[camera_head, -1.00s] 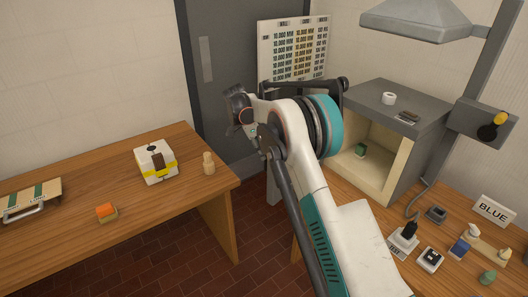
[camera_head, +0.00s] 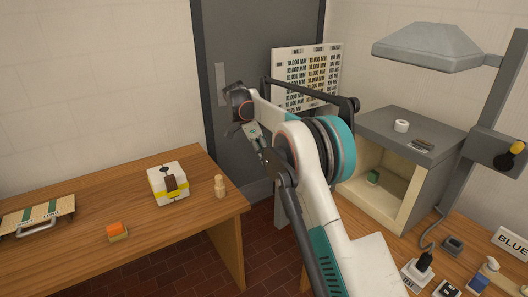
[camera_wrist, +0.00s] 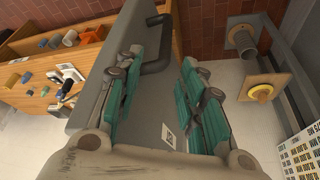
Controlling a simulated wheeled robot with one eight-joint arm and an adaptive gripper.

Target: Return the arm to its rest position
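My arm (camera_head: 318,190) is white with teal bands and reaches up through the middle of the head view, bent at the elbow.
A wooden table (camera_head: 70,260) on the left holds a white box with a yellow band (camera_head: 168,190), a wooden peg figure (camera_head: 219,186) and an orange-topped block (camera_head: 117,232). At right, a grey open-fronted box (camera_head: 375,122) stands on a bench under a hood (camera_head: 428,45). Brick-red floor lies between.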

